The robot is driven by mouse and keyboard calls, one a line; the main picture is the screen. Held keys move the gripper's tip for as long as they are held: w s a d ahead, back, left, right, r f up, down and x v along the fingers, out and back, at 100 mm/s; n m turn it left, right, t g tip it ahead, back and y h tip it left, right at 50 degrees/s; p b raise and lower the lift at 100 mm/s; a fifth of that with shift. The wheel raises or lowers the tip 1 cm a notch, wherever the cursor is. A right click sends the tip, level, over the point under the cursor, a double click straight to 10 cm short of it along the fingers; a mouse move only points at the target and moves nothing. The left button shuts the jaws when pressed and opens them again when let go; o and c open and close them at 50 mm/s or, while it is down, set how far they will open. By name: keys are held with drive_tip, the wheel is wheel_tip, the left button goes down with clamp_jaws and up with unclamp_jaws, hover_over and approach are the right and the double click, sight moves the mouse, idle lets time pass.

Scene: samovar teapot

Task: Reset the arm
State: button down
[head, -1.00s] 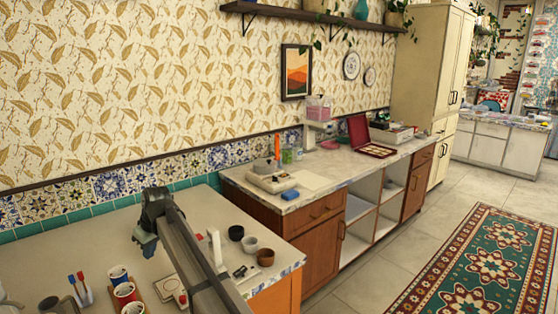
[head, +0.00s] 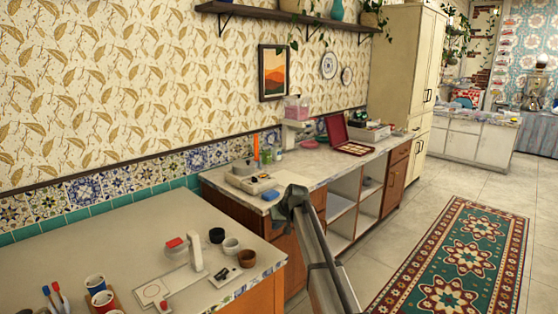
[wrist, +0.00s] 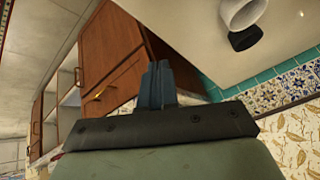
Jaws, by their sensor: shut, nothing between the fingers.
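My gripper (wrist: 160,78) shows in the wrist view with its two dark fingers together at the picture's middle, and nothing is between them. In the head view my grey arm reaches up from the bottom edge, and its greenish end stands in front of the wooden cabinet beside the near counter. The fingers cannot be made out in the head view.
The near counter (head: 110,245) holds several cups, a white stand (head: 195,252) and a red-topped item (head: 176,243). The patterned rug (head: 455,260) lies on open floor at right.

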drive_tip(key=s+d+f+m+h, duration=0.1)
drive_tip(key=s+d+f+m, duration=0.15)
drive_tip(key=d+f, duration=0.65)
drive_tip(key=s+d+f+m+h, duration=0.1)
drive_tip(key=d+f+m, duration=0.3)
drive_tip(key=d, duration=0.9)
drive_tip(key=s+f+g, duration=0.1)
drive_tip(key=s+f, duration=0.4)
drive_tip(key=f, duration=0.3)
drive_tip(key=s+a+f+n+g, duration=0.1)
drive_tip(key=s+f+g, duration=0.2)
drive_tip(key=s+f, duration=0.95)
drive_tip(key=s+a+f+n+g, duration=0.1)
drive_tip(key=s+a+f+g, duration=0.1)
drive_tip(key=s+f, duration=1)
drive_tip(key=s+f+n+g+h, duration=0.1)
drive_tip(key=s+f+g, duration=0.1)
drive_tip(key=s, duration=1.6)
drive_tip(key=s+a+f+g+h, duration=0.1)
drive_tip(key=s+f+g, duration=0.1)
drive_tip(key=s, duration=1.6)
drive_tip(key=shift+n+g, duration=0.35)
drive_tip(key=shift+g, duration=0.55)
